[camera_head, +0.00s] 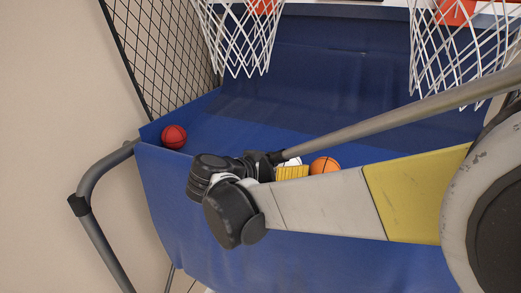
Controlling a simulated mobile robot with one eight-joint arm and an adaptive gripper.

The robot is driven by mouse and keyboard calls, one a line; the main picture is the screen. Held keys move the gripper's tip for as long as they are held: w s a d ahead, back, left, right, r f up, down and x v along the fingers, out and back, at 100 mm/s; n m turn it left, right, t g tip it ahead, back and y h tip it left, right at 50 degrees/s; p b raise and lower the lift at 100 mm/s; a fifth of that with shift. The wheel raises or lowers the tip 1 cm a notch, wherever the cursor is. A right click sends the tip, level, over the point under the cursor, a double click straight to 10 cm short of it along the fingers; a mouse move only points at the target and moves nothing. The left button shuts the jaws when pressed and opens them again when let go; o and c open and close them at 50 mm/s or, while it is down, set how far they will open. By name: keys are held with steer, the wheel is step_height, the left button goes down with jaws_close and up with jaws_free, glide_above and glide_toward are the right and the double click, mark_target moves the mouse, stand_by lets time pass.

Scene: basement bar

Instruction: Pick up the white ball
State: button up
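The white ball (290,161) shows only as a small pale patch in the blue ball trough of a basketball arcade game. My arm and a yellow ribbed piece cover most of it. My gripper (268,158) appears as dark parts beyond my black wrist, just left of the white patch. Its fingers are not clear, so I cannot tell whether they are open or touch the ball. An orange ball (324,165) sits just right of the white patch, its lower part hidden by my arm.
A red ball (174,136) lies at the trough's left end. The blue trough (185,205) has a raised front wall. White hoop nets (240,40) hang above, with black side netting (160,50) at left. A grey tube (400,115) crosses at right.

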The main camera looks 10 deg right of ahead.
steer(key=r, duration=0.4)
steer(key=shift+s+d+r, duration=0.15)
steer(key=shift+d+r, duration=0.1)
steer(key=shift+d, duration=0.05)
steer(key=s+d+r, duration=0.2)
steer(key=d, duration=0.1)
steer(key=s+d+r, duration=0.1)
steer(key=d+r, duration=0.1)
steer(key=d, duration=0.1)
steer(key=s+d+r, duration=0.2)
steer(key=d, duration=0.1)
steer(key=shift+s+d+r, duration=0.15)
steer(key=shift+s, duration=0.15)
steer(key=shift+r, duration=0.1)
stand_by(0.3)
